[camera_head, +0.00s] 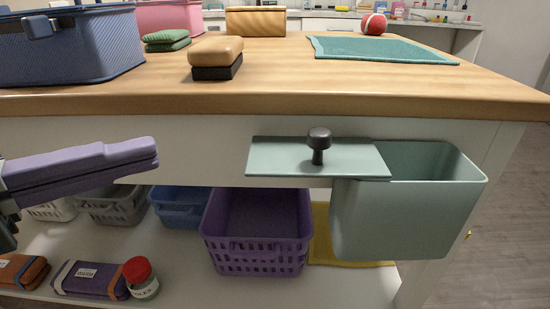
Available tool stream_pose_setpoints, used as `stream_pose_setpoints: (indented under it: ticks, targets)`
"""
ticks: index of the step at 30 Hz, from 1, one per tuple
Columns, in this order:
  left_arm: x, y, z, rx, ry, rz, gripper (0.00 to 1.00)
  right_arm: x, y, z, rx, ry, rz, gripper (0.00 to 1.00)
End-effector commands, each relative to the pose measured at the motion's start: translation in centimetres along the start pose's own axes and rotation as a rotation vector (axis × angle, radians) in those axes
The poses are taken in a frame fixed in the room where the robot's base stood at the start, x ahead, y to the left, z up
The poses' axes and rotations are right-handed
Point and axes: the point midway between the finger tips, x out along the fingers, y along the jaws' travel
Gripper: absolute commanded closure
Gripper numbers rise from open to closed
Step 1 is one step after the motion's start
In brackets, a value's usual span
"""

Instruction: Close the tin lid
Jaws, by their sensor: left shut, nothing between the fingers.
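The tin looks like a grey-green open-topped bin (405,220) against the front right of the counter. Its flat lid (280,158) of the same colour reaches out to the left of the bin and overlaps only its left rim. Most of the bin's mouth is uncovered. A black knob (319,145) stands on the lid. My left gripper (152,156), with purple fingers, is shut and empty. It is left of the lid, at about the same height in the picture, and apart from it. My right gripper is not in view.
The wooden counter edge (250,105) runs just above the lid. On the counter are a blue basket (75,50), a brush (216,58) and a teal cloth (375,48). Below, a purple basket (257,255) and a red-capped jar (140,280) stand on the shelf.

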Motion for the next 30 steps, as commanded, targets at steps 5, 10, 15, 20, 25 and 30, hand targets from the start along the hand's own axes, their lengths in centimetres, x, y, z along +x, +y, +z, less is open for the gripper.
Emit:
stream_pose_setpoints:
  ticks: [5, 10, 15, 20, 25, 30]
  targets:
    - [0.4, -0.4, -0.4, -0.017, 0.010, 0.023, 1.00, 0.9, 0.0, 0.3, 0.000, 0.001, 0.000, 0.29]
    - [2.7, -0.1, -0.4, -0.015, 0.009, 0.025, 1.00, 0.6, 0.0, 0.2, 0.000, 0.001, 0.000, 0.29]
    - [6.5, -0.1, -0.5, -0.016, 0.008, 0.026, 1.00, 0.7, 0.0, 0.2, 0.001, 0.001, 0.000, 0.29]
    - [9.8, -0.1, -0.4, -0.016, 0.008, 0.024, 1.00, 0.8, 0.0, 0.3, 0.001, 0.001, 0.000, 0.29]
    - [11.7, 0.0, 1.3, -0.018, 0.007, 0.022, 1.00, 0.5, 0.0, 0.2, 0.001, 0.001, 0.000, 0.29]
    - [12.7, -0.1, 2.2, -0.016, 0.009, 0.020, 1.00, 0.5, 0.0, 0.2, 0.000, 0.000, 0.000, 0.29]
